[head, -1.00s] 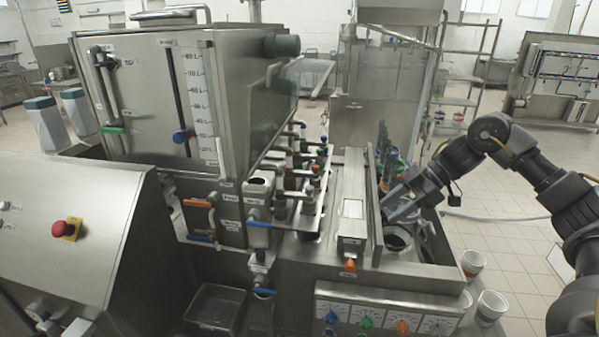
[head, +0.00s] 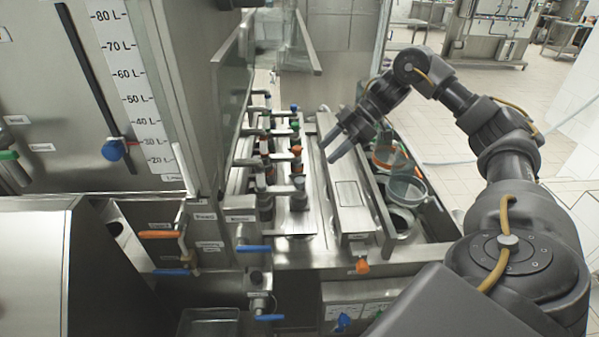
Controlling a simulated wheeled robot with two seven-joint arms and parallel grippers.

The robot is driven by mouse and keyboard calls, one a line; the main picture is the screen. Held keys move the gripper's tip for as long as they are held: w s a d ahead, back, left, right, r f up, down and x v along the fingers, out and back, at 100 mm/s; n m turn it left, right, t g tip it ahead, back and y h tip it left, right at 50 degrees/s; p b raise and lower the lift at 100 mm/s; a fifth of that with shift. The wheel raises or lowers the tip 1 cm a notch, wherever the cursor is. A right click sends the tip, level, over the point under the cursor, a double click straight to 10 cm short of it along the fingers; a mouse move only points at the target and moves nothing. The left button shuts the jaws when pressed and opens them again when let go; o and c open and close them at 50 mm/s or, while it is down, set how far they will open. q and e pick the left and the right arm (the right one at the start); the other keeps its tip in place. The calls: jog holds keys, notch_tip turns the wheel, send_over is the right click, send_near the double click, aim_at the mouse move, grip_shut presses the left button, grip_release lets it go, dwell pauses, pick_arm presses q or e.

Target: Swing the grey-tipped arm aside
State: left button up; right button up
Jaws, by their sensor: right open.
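A row of short valve arms with coloured tips stands on the steel machine in the middle of the head view. The nearest arm has a dull grey tip (head: 298,184); the farther tips are orange (head: 296,150), green (head: 294,124) and blue (head: 294,107). My right gripper (head: 327,152) is open and empty, with its two fingers pointing down and left. It appears above the long steel cover, right of the orange and grey tips and apart from them. My left gripper is not in view.
A long steel cover (head: 347,196) and an upright plate lie right of the valve arms. Beyond them, cups (head: 406,189) stand in a trough. A tall tank (head: 172,90) with a litre scale stands left. A slanted bar (head: 307,42) is behind the row.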

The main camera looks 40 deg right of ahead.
aim_at(300, 179)
jog(key=p+x, duration=0.1)
jog(key=x, duration=0.8)
jog(key=shift+a, duration=0.1)
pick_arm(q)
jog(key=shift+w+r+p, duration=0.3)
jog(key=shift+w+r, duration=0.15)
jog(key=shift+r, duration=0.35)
pick_arm(e)
jog(key=shift+w+a+f, duration=0.15)
jog(key=shift+a+f, duration=0.3)
jog(key=shift+f, duration=0.1)
jog(key=shift+c, duration=0.5)
grip_shut()
